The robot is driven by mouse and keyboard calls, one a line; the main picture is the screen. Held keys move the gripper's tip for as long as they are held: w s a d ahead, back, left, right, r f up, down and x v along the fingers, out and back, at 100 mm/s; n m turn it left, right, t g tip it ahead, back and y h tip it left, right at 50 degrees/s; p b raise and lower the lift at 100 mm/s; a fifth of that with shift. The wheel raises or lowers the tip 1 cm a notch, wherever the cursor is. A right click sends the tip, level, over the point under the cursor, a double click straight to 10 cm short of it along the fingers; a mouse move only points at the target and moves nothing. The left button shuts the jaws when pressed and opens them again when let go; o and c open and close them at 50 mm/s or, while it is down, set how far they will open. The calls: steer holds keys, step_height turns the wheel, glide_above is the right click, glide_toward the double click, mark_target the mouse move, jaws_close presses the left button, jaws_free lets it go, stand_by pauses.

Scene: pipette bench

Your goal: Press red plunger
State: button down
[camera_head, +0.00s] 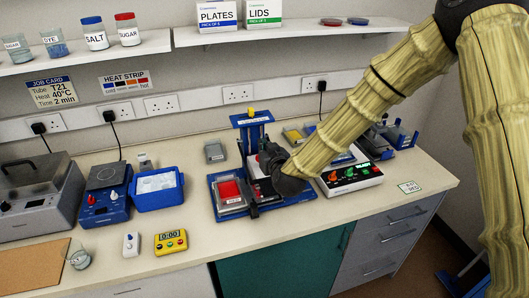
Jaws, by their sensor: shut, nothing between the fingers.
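A blue stand (252,118) with a yellow top rises behind my gripper on the bench. A tray with a bright red block (230,190) and a small label stands on the blue base (223,215) in front of it. I cannot tell for sure whether this red block is the red plunger. My gripper (254,207) is shut and empty, just right of the red block, pointing down at the blue base. The dark wrist hides part of the stand and what lies behind it. Contact between fingers and anything is too small to tell.
A white control box (350,180) with coloured knobs stands right of my gripper. A blue tub (158,190), a blue device (106,193) and a yellow timer (171,242) stand to the left. A shelf (290,34) runs above. The bench front between timer and base is clear.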

steer(key=b+v, duration=0.4)
steer(key=v, duration=0.6)
steer(key=shift+r+b, duration=0.15)
steer(key=shift+b, duration=0.25)
steer(key=s+d+f+m+g+h, duration=0.15)
steer(key=s+f, duration=0.25)
steer(key=f, duration=0.4)
steer(key=s+d+f+g, duration=0.3)
steer(key=s+f, duration=0.1)
steer(key=f, duration=0.5)
steer(key=s+d+f+g, duration=0.2)
steer(key=s+d+f, duration=0.15)
steer(key=f, duration=0.45)
steer(key=s+d+f+m+g+h+b, duration=0.1)
steer(key=s+d+f+g, duration=0.3)
steer(key=s+f, duration=0.7)
steer(key=s+d+f+m+g+h+b, duration=0.1)
steer(key=s+d+f+g, duration=0.3)
steer(key=s, duration=1.4)
steer(key=d+f+h+b, duration=0.1)
steer(key=d+f, duration=0.3)
steer(key=f, duration=0.3)
steer(key=shift+s+d+b, duration=0.35)
steer(key=shift+s+d, duration=0.05)
